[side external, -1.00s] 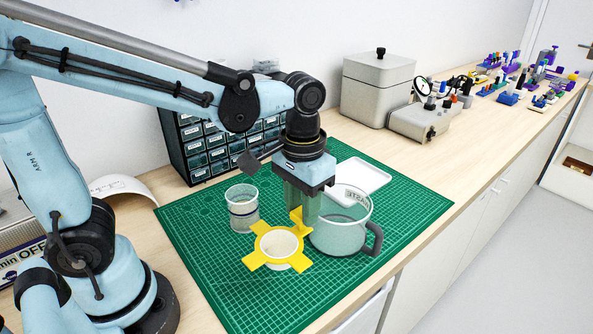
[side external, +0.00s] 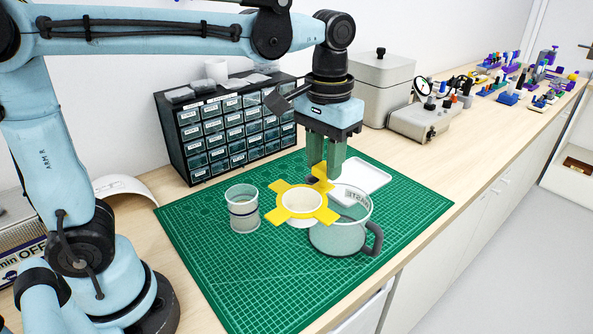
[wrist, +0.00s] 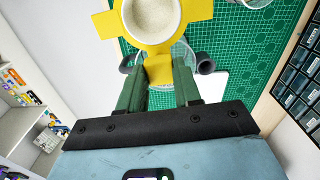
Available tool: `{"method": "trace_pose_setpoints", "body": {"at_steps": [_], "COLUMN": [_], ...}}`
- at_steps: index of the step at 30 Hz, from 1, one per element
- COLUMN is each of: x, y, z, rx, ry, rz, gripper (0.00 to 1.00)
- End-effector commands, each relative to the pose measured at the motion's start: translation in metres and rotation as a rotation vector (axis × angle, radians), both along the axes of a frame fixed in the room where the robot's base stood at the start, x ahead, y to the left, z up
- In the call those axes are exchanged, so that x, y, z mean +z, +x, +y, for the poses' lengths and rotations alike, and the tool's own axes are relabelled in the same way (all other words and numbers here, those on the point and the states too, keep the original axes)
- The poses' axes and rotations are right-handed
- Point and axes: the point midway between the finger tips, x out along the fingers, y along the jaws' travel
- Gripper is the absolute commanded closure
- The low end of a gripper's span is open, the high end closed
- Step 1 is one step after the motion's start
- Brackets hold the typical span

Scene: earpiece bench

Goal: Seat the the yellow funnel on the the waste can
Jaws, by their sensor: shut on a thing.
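The yellow funnel (side external: 328,214) has several flat arms around a white cup-like centre, and it also shows in the wrist view (wrist: 196,11). My gripper (side external: 324,172) is shut on one upright arm of the funnel; its green fingers also show in the wrist view (wrist: 159,85). The waste can (side external: 337,238) is a clear grey pot with a dark handle, standing on the green mat. In the side view the funnel is raised and overlaps the can's left rim. In the wrist view the can (wrist: 184,55) is partly hidden behind the funnel and fingers.
A clear jar (side external: 243,214) stands on the green mat (side external: 215,280) left of the funnel. A white tray (side external: 366,176) lies behind the can. A drawer cabinet (side external: 228,140) and a grey box (side external: 378,85) stand at the back. The mat's front left is clear.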

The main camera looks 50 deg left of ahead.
Motion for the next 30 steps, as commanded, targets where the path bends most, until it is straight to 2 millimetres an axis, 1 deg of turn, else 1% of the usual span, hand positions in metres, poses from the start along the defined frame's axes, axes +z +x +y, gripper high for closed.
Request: {"method": "trace_pose_setpoints", "body": {"at_steps": [1,6,9,12,15,18,30], "x": [0.006,0.019,0.024,0.026,0.028,0.028,0.028], "y": [0.015,0.058,0.078,0.093,0.103,0.108,0.11], "z": [0.0,0.001,0.002,0.004,0.005,0.006,0.006], "rx": [0.015,0.057,0.08,0.097,0.109,0.116,0.118], "ry": [0.0,0.0,0.0,0.0,0.0,0.0,0.0], "rz": [0.0,0.0,0.0,0.0,0.0,0.0,0.0], "gripper": [0.97,0.97,0.97,0.97,0.97,0.97,0.97]}}
